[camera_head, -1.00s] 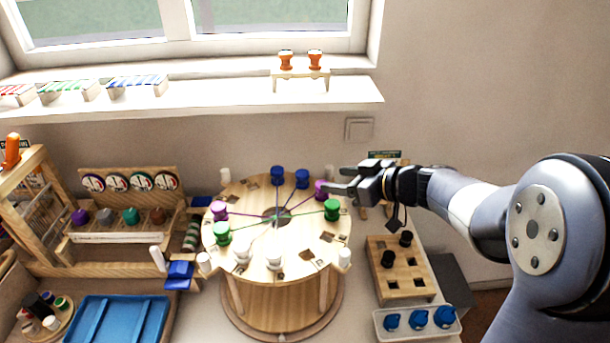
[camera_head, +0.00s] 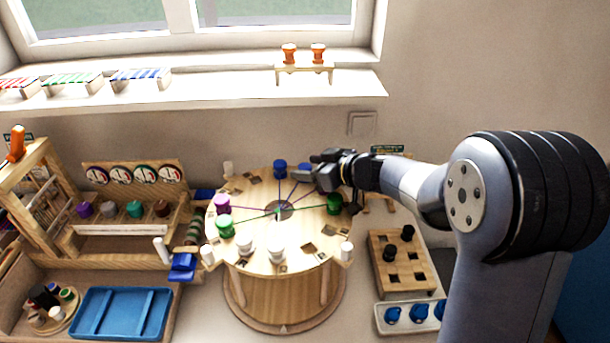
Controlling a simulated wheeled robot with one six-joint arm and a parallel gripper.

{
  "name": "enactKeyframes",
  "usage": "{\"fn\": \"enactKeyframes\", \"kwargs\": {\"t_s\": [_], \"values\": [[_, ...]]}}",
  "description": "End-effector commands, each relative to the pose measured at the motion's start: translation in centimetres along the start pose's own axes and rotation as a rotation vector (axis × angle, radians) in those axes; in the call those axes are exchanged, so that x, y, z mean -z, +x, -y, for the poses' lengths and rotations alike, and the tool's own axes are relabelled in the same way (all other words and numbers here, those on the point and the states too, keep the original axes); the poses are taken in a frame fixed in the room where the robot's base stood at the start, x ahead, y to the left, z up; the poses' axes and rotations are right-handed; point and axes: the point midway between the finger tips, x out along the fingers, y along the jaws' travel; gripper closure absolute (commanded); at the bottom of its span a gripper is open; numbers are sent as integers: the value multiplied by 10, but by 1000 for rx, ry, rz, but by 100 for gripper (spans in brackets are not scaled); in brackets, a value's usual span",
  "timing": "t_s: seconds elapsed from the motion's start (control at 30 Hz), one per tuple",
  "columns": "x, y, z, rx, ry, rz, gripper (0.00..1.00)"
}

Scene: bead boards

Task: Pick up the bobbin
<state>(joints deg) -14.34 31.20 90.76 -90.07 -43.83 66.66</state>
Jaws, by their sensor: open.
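Several bobbins stand around the rim of the round wooden table (camera_head: 255,266), joined by threads that meet near its centre. A blue bobbin (camera_head: 280,169) and a second blue bobbin (camera_head: 306,168) stand at the back. A purple bobbin (camera_head: 222,204) and a green bobbin (camera_head: 225,227) are at the left, a green bobbin (camera_head: 334,203) at the right, and white bobbins (camera_head: 276,247) at the front. My gripper (camera_head: 303,172) is open over the table's back right, by the second blue bobbin, partly covering it. The right purple bobbin is hidden behind my gripper.
A wooden block with square holes and black pegs (camera_head: 403,263) stands at the right, with a tray of blue knobs (camera_head: 408,315) before it. A blue tray (camera_head: 122,313) and wooden rack (camera_head: 130,225) are at the left. A shelf (camera_head: 200,100) runs behind.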

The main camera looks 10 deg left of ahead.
Motion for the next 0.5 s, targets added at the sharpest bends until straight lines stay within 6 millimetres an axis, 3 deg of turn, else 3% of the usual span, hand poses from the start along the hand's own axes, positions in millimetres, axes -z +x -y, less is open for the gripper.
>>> {"fn": "enactKeyframes", "kwargs": {"t_s": [0.5], "values": [[0,0,0,0,0,0,85]]}}
